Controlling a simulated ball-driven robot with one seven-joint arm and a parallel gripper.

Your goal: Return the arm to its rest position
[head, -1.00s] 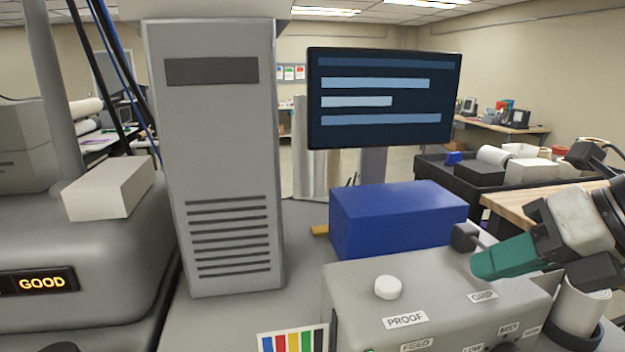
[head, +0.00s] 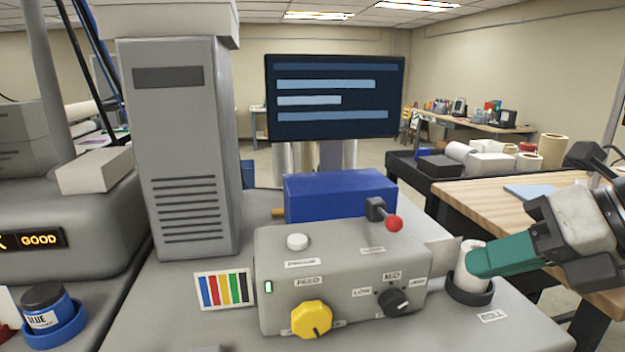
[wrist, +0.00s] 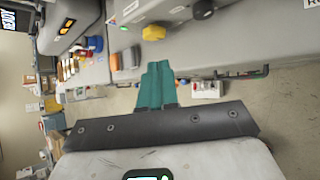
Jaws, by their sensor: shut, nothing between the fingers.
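My gripper (head: 478,264) is at the right of the head view, its teal fingers pointing left, in front of a white roll (head: 470,258) that stands in a dark round holder. The fingers are closed together with nothing between them. In the wrist view my gripper (wrist: 155,68) shows its teal fingers side by side over the floor, near the edge of the grey bench. The arm beyond the wrist runs out of the head view at the right.
A grey control box (head: 340,275) with a yellow knob (head: 311,319) and a red-tipped lever (head: 393,223) stands left of my gripper. A wooden-topped table (head: 490,200) is behind it. A blue block (head: 340,194) and a monitor (head: 334,97) stand further back.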

